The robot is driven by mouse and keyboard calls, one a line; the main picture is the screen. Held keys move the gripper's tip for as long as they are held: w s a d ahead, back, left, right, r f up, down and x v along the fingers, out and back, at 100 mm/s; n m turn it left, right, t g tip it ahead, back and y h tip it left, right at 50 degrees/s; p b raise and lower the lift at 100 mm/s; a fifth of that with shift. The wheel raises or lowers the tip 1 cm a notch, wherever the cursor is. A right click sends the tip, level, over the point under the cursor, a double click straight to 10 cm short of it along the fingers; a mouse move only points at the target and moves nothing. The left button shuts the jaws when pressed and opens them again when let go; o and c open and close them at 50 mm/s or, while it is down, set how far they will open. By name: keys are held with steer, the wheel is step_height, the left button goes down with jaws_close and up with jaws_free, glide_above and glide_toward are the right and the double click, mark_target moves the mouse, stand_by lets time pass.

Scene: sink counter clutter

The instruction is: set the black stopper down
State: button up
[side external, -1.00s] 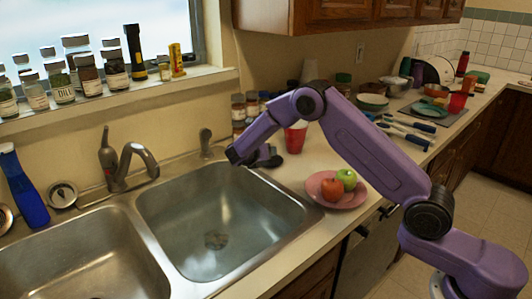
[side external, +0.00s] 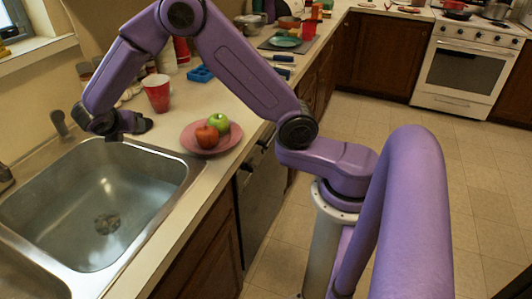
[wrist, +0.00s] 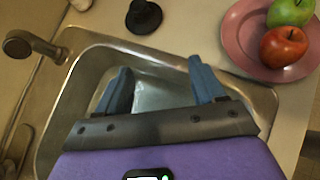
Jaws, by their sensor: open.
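The black stopper (wrist: 144,17) is a dark round piece with a raised knob. It rests on the counter behind the sink's back edge, at the top of the wrist view.
The steel sink (side external: 150,160) is below my gripper. A pink plate (side external: 190,143) with a red apple (side external: 206,137) and a green apple (side external: 218,122) sits right of it. A red cup (side external: 157,95) stands behind. A sprayer (wrist: 25,42) is at the left.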

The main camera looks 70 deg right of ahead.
steer(key=s+r+m+g+y, duration=0.2)
steer(key=s+m+g+y, duration=0.3)
steer(key=s, duration=3.4)
steer(key=m+y, duration=0.4)
steer(key=m, duration=0.2)
steer(key=shift+s+r, duration=0.2)
steer(key=shift+s, duration=0.15)
